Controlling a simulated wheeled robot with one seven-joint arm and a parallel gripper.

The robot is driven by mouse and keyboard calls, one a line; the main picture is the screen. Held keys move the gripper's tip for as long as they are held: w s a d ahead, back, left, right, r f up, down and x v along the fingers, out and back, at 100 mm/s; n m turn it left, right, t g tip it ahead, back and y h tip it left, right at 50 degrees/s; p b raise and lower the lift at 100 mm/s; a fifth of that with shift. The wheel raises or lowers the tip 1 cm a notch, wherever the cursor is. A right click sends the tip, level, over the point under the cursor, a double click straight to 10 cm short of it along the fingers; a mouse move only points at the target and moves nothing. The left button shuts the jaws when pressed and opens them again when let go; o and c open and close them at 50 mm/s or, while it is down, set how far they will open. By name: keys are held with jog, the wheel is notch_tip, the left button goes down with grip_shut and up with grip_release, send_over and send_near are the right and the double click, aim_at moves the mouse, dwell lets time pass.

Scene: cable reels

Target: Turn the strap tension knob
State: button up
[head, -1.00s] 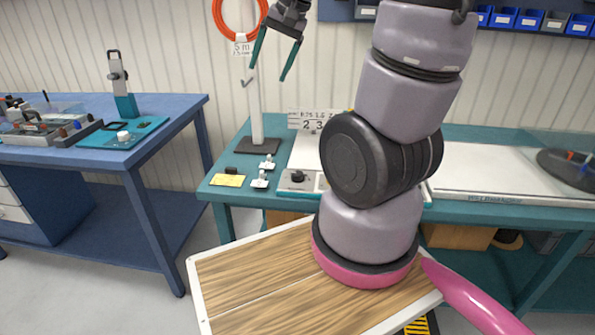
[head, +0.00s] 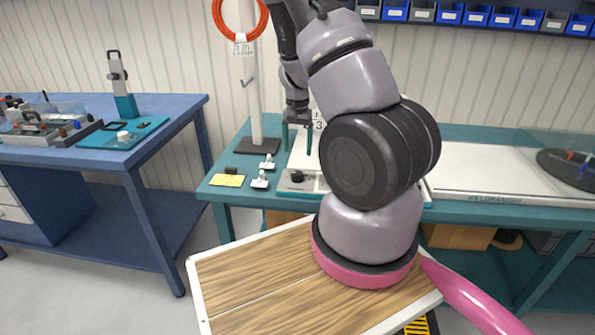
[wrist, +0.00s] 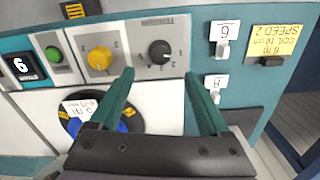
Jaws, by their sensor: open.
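The knob (wrist: 160,52) is black and round with a pale pointer mark. It sits on a grey plate with a dial scale and lettering that looks like "TENSION", upside down in the wrist view. It also shows in the head view as a small black knob (head: 297,176) at the front of the bench machine. My gripper (wrist: 159,76) is open, its two teal fingers spread to either side below the knob in the wrist picture. Nothing is between the fingers. In the head view my gripper (head: 297,140) hangs fingers down over the machine, above and behind the knob.
Small switches with white labels (wrist: 224,32) and a yellow note (wrist: 277,42) lie opposite. A post (head: 254,95) with an orange cable coil stands behind.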

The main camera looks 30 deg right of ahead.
aim_at(297, 173)
notch_tip(297, 173, down, 9)
jog(key=shift+f, duration=0.15)
jog(key=shift+c, duration=0.3)
grip_shut()
jog(key=m, duration=0.4)
jog(key=shift+m, duration=1.8)
